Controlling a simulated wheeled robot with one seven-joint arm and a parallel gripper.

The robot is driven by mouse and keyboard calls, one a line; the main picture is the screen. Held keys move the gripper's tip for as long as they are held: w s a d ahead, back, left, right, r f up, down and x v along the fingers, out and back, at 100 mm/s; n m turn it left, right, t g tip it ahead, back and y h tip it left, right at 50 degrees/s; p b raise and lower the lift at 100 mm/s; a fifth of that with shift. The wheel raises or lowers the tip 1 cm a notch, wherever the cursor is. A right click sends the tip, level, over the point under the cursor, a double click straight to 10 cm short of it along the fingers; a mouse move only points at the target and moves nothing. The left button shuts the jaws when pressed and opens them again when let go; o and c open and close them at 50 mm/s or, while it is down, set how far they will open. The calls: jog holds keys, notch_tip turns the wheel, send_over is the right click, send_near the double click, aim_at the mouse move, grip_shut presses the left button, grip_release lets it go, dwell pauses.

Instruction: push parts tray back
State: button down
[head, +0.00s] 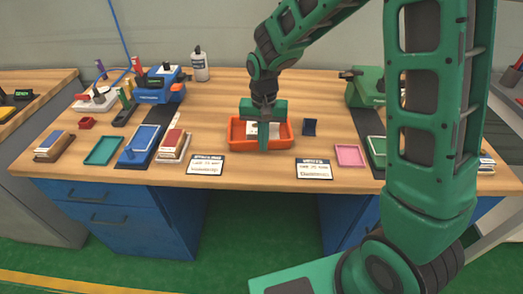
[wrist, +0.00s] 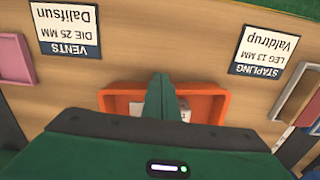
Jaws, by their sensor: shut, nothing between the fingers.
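The tray also shows in the wrist view (wrist: 212,107), partly hidden by my gripper's body. My green gripper (head: 263,148) points down over the near wall of the tray, with its fingers together and nothing held. In the wrist view the shut fingers (wrist: 160,85) overlap the tray's near edge. I cannot tell whether they touch it.
Two label cards, Stapling (head: 206,165) and Vents (head: 313,169), lie near the bench's front edge. A small dark blue item (head: 310,127) stands just right of the tray. A pink tray (head: 349,155) lies farther right. Bare wood (head: 270,92) lies behind the tray.

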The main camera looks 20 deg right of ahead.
jog(key=w+d, duration=0.1)
jog(key=w, duration=0.1)
jog(key=w+d, duration=0.1)
jog(key=w, duration=0.2)
jog(key=w+d, duration=0.1)
jog(key=w, duration=0.1)
jog(key=shift+w, duration=0.4)
jog(key=shift+s, duration=0.1)
jog(key=shift+s+a, duration=0.15)
jog(key=shift+s, duration=0.1)
jog(key=s, duration=0.2)
jog(key=s+a+r, duration=0.1)
notch_tip(320, 180, up, 9)
jog(key=s+d+r+m, duration=0.1)
jog(key=s+d+r, duration=0.1)
jog(key=s+d, duration=0.55)
jog(key=s+d+r, duration=0.3)
jog(key=s+d, duration=0.3)
jog(key=d, duration=0.2)
jog(key=s+d+f, duration=0.1)
jog(key=s+d, duration=0.2)
jog(key=s, duration=0.7)
jog(key=s+d+f+m, duration=0.1)
jog(key=s+d, duration=0.2)
jog(key=s, duration=0.7)
jog(key=shift+s+d+f, duration=0.15)
jog(key=shift+d+f, duration=0.1)
jog(key=shift+f, duration=0.05)
